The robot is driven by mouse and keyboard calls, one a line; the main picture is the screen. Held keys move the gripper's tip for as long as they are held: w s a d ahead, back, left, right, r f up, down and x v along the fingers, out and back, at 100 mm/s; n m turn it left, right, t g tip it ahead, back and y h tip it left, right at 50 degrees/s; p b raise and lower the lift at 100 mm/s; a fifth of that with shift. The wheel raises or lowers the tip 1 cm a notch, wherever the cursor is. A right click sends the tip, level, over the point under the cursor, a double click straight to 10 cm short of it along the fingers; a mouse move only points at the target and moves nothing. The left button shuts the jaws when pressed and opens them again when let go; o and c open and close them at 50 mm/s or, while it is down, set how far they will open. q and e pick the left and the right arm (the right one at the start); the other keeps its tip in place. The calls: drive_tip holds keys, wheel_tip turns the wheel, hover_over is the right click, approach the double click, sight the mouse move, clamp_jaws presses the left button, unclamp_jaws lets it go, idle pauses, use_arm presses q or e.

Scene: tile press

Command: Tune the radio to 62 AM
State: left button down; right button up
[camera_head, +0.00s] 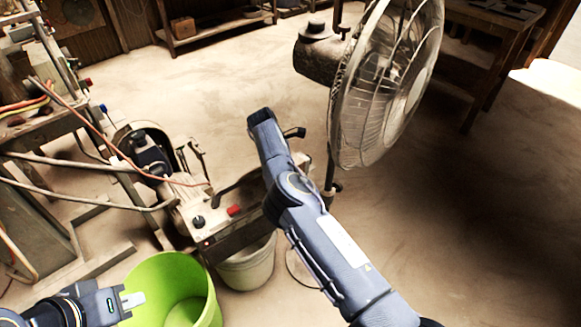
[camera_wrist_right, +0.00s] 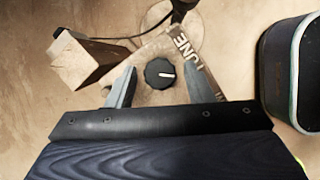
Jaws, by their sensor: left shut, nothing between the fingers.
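The black tuning knob (camera_wrist_right: 159,74) is in the right wrist view, on a pale panel marked "TUNE" (camera_wrist_right: 190,55). Its white pointer line points to the right. My right gripper (camera_wrist_right: 159,67) is open, with one finger on each side of the knob and a visible gap on both sides. The radio's body and frequency scale cannot be made out, so the tuned station cannot be read. My right arm (camera_head: 310,220) crosses the middle of the head view; its fingers are hidden there. My left gripper (camera_head: 133,299) is shut and empty at lower left.
A green bucket (camera_head: 150,270) is beside my left gripper. A pale bucket (camera_head: 246,265) stands below a worn machine with a red button (camera_head: 234,210). Bare floor lies to the right.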

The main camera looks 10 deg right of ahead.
drive_tip(key=c, duration=0.8)
